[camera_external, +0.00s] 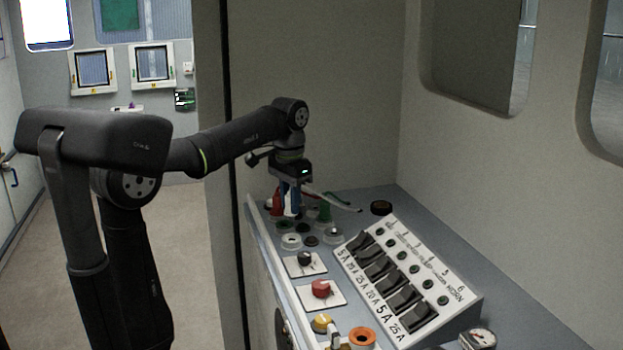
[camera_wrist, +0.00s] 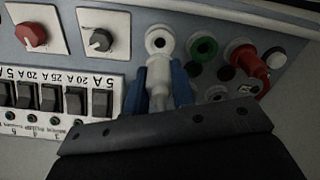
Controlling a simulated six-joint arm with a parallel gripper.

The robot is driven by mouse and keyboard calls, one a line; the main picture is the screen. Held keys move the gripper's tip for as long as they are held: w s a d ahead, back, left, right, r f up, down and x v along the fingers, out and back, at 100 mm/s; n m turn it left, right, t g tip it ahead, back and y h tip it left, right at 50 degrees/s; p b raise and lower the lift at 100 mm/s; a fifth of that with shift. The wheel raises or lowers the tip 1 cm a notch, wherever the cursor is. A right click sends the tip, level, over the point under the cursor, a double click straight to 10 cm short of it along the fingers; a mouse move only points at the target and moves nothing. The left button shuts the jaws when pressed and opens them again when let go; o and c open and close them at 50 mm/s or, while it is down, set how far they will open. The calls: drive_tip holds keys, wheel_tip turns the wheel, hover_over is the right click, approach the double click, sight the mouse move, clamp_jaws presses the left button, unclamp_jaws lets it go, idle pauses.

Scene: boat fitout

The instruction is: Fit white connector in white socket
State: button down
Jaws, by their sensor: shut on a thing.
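My gripper (camera_wrist: 161,92) has its two blue fingers shut on the white connector (camera_wrist: 159,74), whose pale body shows between them. In the external view my gripper (camera_external: 290,206) points down over the far end of the panel. A white ring-shaped socket (camera_wrist: 159,40) with a dark hole lies just above the connector's end in the wrist view. In the external view this socket (camera_external: 291,242) shows below the fingers, with a visible gap, so the connector appears held above the panel. The connector's lower end is hard to make out. A pale cable (camera_external: 335,201) trails off to the right.
A red connector (camera_wrist: 250,64) stands beside a green socket (camera_wrist: 204,49). A green plug (camera_external: 325,210) stands right of my gripper. Black (camera_external: 305,259) and red knobs (camera_external: 321,288) and a raised switch box (camera_external: 405,285) lie nearer. A wall rises behind the panel.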

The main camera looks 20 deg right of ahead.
drive_tip(key=shift+f, duration=3.15)
drive_tip(key=c, duration=1.1)
unclamp_jaws()
drive_tip(key=shift+c, duration=0.2)
wheel_tip(320, 180, up, 17)
drive_tip(key=shift+r, duration=0.15)
